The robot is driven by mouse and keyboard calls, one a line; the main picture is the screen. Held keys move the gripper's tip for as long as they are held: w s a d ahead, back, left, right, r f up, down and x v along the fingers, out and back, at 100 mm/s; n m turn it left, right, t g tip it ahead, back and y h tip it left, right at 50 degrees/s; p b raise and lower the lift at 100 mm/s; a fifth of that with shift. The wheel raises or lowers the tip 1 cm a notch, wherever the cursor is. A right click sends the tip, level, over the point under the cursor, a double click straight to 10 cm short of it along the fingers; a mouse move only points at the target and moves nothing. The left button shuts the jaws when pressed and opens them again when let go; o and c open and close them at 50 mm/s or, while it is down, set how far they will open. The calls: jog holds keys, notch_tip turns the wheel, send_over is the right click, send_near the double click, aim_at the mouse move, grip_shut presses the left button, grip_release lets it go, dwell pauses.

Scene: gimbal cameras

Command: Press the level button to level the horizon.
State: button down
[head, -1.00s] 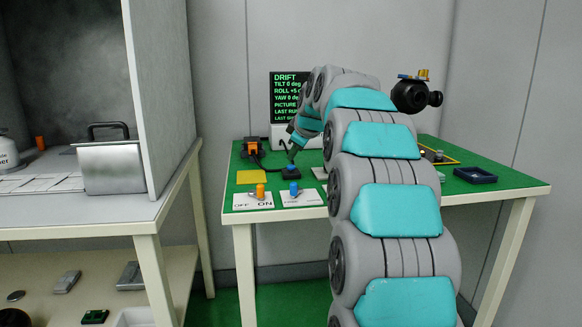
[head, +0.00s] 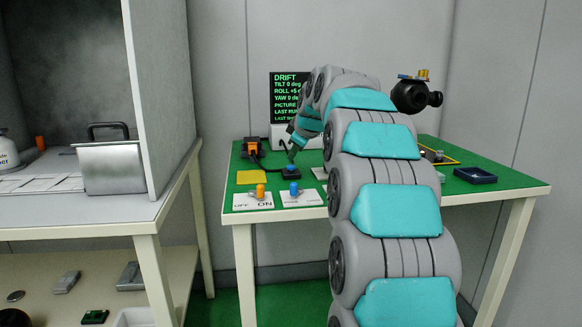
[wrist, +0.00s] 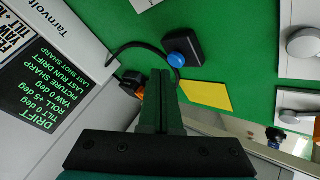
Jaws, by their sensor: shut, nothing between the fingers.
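A small black box (head: 291,173) with a round blue button (head: 291,167) on top sits on the green table mat, joined to a cable. In the wrist view the black box (wrist: 189,43) and blue button (wrist: 174,60) lie just beyond my fingertips. My gripper (wrist: 161,76) is shut and empty. In the head view my gripper (head: 292,154) points down close above the button; I cannot tell whether it touches. The screen (head: 288,97) reads tilt 0 deg and roll +5; the wrist view of the screen (wrist: 35,85) agrees. A black camera (head: 412,97) stands behind my arm.
A yellow pad (head: 251,177) lies left of the box. Two white switch plates with an orange toggle (head: 260,191) and a blue toggle (head: 294,189) lie at the front edge. An orange-and-black device (head: 252,147) stands behind. A dark tray (head: 475,175) is at right.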

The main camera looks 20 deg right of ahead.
aim_at(293, 167)
dwell(0.4)
jog(key=shift+f+b, duration=0.4)
jog(key=shift+f+b, duration=0.3)
jog(key=shift+f, duration=0.2)
dwell(0.6)
jog(key=shift+r, duration=0.15)
jog(key=shift+r+p, duration=0.4)
jog(key=shift+r, duration=0.4)
jog(key=shift+r+p, duration=1.35)
jog(key=shift+r, duration=1.15)
